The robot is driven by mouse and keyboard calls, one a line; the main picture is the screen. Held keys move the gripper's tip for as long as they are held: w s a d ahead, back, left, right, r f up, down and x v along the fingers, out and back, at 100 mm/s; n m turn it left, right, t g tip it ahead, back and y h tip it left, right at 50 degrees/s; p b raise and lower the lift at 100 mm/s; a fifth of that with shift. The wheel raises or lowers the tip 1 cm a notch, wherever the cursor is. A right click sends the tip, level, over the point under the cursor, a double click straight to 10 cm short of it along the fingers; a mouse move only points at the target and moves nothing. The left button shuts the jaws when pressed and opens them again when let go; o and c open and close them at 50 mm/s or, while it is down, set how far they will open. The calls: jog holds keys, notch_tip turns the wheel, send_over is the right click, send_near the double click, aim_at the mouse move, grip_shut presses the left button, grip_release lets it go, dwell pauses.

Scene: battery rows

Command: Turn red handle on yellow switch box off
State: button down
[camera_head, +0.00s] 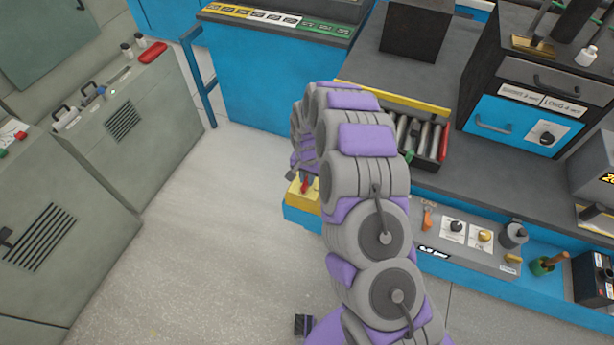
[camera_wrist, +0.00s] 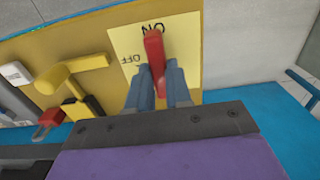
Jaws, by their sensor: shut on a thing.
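The yellow switch box (camera_wrist: 110,45) fills the upper part of the wrist view. Its pale label (camera_wrist: 185,55) reads ON and OFF, upside down in this view. The red handle (camera_wrist: 154,50) stands over the label and covers part of it, with its far end close to the ON mark. In the head view a small part of the yellow box (camera_head: 302,196) and the red handle (camera_head: 305,184) show beside my arm; my arm hides the rest.
A yellow lever (camera_wrist: 72,72) and a red padlock-like part (camera_wrist: 48,120) are left of the label. A grey console with knobs (camera_head: 470,240) lies right of my arm. Green cabinets (camera_head: 130,130) stand left, with clear floor (camera_head: 220,240) between.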

jog(key=shift+n, duration=0.3)
jog(key=n+p, duration=0.1)
jog(key=n, duration=0.2)
jog(key=shift+w+r, duration=0.1)
jog(key=shift+r, duration=0.05)
jog(key=n+p, duration=0.1)
jog(key=n, duration=0.8)
jog(key=shift+a+n+p, duration=0.1)
jog(key=shift+n+p, duration=0.2)
jog(key=shift+w+n, duration=0.1)
jog(key=shift+n, duration=2.2)
jog(key=c, duration=1)
grip_release()
jog(key=shift+c, duration=0.2)
